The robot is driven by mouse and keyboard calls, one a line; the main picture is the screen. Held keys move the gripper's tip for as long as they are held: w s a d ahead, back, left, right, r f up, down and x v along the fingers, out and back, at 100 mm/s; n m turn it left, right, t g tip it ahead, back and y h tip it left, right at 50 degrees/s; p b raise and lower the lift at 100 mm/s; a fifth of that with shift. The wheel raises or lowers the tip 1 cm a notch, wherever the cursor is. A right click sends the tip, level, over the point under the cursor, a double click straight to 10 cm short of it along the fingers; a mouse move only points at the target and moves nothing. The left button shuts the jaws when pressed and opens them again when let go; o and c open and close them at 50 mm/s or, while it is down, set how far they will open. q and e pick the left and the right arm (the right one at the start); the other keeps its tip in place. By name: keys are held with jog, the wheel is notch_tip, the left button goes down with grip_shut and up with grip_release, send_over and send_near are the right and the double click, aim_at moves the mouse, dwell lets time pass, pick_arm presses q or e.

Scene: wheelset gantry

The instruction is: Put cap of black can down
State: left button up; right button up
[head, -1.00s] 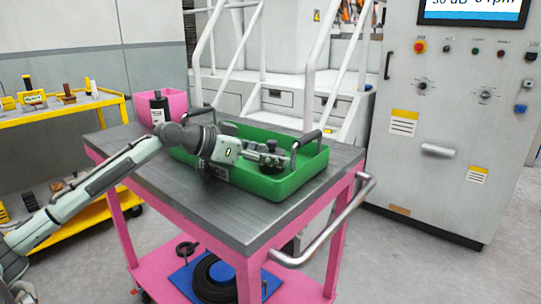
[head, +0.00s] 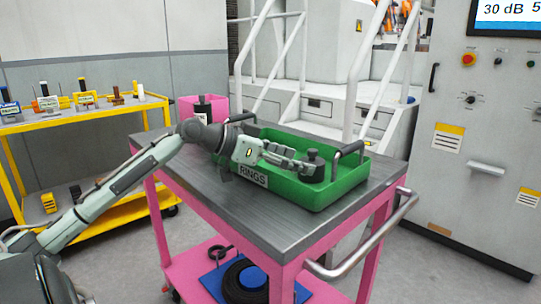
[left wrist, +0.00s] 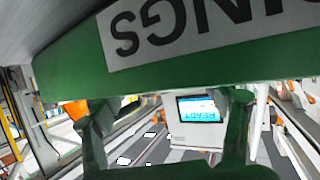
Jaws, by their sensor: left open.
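The black can (head: 203,112) has a pale label and stands at the table's far left corner, by the pink bin. My left gripper (head: 312,168) is open, low over the green tray (head: 318,200) marked RINGS. A small dark round piece (head: 313,158) with a narrower top shows at its fingertips. It may be the can's cap; I cannot tell whether it touches the fingers. In the left wrist view both fingers (left wrist: 165,125) stand wide apart, with the tray wall (left wrist: 75,70) and upside-down label close above. No cap shows there. My right gripper is not in view.
The tray's dark handles (head: 348,150) rise near the gripper. The pink bin (head: 222,105) stands behind the can. The grey tabletop (head: 215,190) is bare in front of the tray. A yellow shelf cart (head: 85,118) is at left, a control cabinet (head: 470,150) at right.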

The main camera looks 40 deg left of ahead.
pick_arm(q)
jog(key=v, duration=0.7)
jog(key=shift+a, duration=0.1)
jog(key=shift+s+a+r, duration=0.1)
jog(key=shift+s+r, duration=0.05)
jog(key=shift+s, duration=0.15)
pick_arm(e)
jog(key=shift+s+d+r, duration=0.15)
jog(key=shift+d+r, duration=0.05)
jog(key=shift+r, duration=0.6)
